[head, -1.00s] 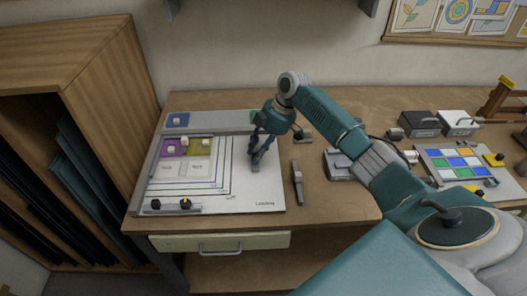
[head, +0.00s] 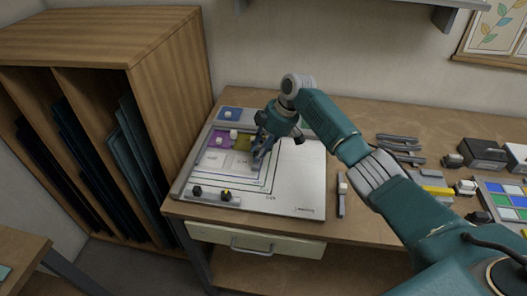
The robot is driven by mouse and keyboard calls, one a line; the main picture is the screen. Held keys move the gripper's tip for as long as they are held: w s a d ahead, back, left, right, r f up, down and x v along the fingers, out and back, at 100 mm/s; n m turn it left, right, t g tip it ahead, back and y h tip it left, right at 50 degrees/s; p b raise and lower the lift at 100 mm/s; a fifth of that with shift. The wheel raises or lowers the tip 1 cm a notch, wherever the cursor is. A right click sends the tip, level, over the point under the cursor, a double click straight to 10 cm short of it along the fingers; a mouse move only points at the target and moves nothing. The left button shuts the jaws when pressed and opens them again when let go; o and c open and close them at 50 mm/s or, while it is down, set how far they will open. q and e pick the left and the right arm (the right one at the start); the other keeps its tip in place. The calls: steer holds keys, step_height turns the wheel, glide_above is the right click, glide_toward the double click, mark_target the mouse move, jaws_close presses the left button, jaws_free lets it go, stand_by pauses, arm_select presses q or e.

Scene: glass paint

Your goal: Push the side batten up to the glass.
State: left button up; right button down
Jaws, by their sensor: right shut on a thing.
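The glass is a group of panes on the white board (head: 304,180): a purple pane (head: 223,138), a yellow pane (head: 242,143) and pale panes (head: 212,159) in front of them. My right gripper (head: 260,158) is low over the board, at the right edge of the panes. It is shut on a small grey piece, which seems to be the side batten; the fingers hide most of it. I cannot tell whether it touches the glass. My left gripper is not in view.
A blue pane (head: 230,114) lies at the back left. A slim tool (head: 341,193) lies right of the board. A wooden rack (head: 165,110) stands left of the bench.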

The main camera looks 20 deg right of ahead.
steer(key=shift+s+a+f, duration=0.3)
steer(key=shift+s+f, duration=0.05)
steer(key=shift+f, duration=0.05)
steer(key=c, duration=1.7)
jaws_free()
steer(key=shift+o, duration=0.3)
steer(key=shift+a+r, duration=0.1)
steer(key=shift+r, duration=0.2)
steer(key=shift+w, duration=0.1)
steer(key=shift+d+r, duration=0.35)
steer(key=shift+r, duration=0.15)
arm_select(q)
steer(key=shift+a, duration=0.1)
arm_select(e)
steer(key=v, duration=1.1)
steer(key=shift+a, duration=0.25)
steer(key=shift+f, duration=0.1)
